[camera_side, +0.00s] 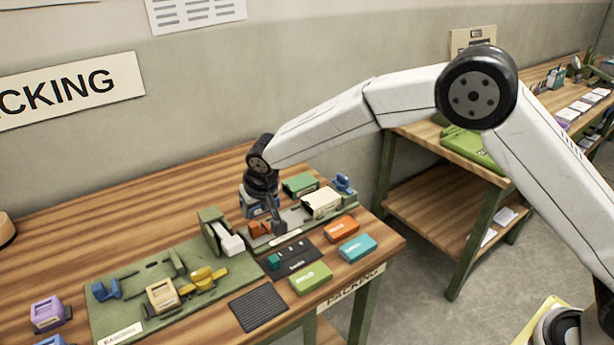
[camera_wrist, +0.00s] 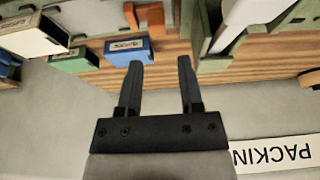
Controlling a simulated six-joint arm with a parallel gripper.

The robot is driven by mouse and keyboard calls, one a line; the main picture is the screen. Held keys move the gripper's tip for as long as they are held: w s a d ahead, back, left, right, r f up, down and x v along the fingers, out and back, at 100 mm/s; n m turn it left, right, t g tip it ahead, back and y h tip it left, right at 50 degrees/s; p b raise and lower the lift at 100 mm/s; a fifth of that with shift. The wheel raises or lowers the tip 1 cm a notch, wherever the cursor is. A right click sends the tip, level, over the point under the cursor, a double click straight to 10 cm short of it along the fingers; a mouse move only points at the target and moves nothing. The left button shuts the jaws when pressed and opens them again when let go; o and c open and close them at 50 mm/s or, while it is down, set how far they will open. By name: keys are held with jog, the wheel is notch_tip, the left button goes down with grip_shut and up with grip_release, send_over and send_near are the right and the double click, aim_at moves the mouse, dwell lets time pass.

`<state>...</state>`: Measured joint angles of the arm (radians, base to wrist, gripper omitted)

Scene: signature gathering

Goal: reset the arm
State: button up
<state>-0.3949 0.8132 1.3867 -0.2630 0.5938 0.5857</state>
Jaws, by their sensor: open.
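A cream box (camera_side: 321,202) and a green box (camera_side: 300,185) stand right of my gripper. A green bracket with a white block (camera_side: 229,240) stands left. Orange (camera_side: 341,229), teal (camera_side: 357,248) and lime (camera_side: 311,277) boxes lie in front. The wall is close behind.

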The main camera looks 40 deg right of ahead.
jog(key=s+d+r+g, duration=0.1)
jog(key=s+d+r, duration=0.2)
jog(key=s+d, duration=1.35)
jog(key=s, duration=0.4)
jog(key=s+d+f, duration=0.1)
jog(key=s+d, duration=0.3)
jog(key=s, duration=0.4)
jog(key=shift+s+d+g, duration=0.2)
jog(key=shift+d+g, duration=0.05)
jog(key=shift+g, duration=0.15)
